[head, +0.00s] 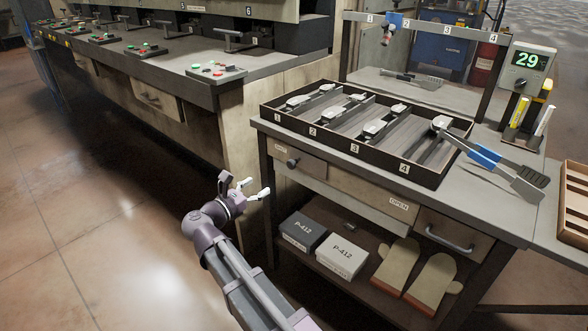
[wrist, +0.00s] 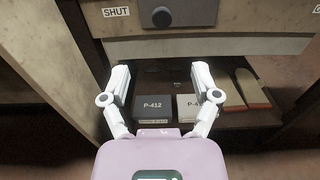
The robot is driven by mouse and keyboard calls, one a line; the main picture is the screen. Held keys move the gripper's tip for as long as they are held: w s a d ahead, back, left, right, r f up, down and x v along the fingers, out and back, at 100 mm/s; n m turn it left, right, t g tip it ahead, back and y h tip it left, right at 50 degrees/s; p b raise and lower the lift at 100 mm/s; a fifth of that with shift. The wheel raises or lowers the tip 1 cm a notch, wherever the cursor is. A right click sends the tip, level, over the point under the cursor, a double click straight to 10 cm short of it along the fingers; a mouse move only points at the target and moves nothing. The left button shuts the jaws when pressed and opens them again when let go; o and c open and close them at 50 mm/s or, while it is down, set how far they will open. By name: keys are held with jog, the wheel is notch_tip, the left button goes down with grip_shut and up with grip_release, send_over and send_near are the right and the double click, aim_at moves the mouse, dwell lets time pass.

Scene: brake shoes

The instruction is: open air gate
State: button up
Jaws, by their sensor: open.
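A dark round knob (head: 293,162) sits on the front of the workbench, by a label reading SHUT. It lies at the left end of a pale front strip (head: 335,182); a label reading OPEN (head: 399,204) is toward the right end. I take this to be the air gate. In the wrist view the knob (wrist: 157,17) is at the top centre, just right of the SHUT label (wrist: 116,12). My gripper (head: 256,187) is open and empty, left of the knob and apart from it. In the wrist view its fingers (wrist: 160,76) are spread below the knob.
A drawer handle (head: 450,238) is right of the strip. Two P-412 boxes (head: 342,256) and mitts (head: 415,275) lie on the lower shelf. A numbered tray (head: 270,112) and blue-handled tongs (head: 485,157) are on top. A console counter (head: 170,72) stands left. The floor at left is clear.

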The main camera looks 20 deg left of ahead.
aim_at(289, 165)
jog(key=shift+w+d, duration=0.1)
jog(key=shift+w, duration=0.1)
jog(key=x, duration=1.3)
jog(key=shift+w+d, duration=0.25)
jog(key=shift+w, duration=0.1)
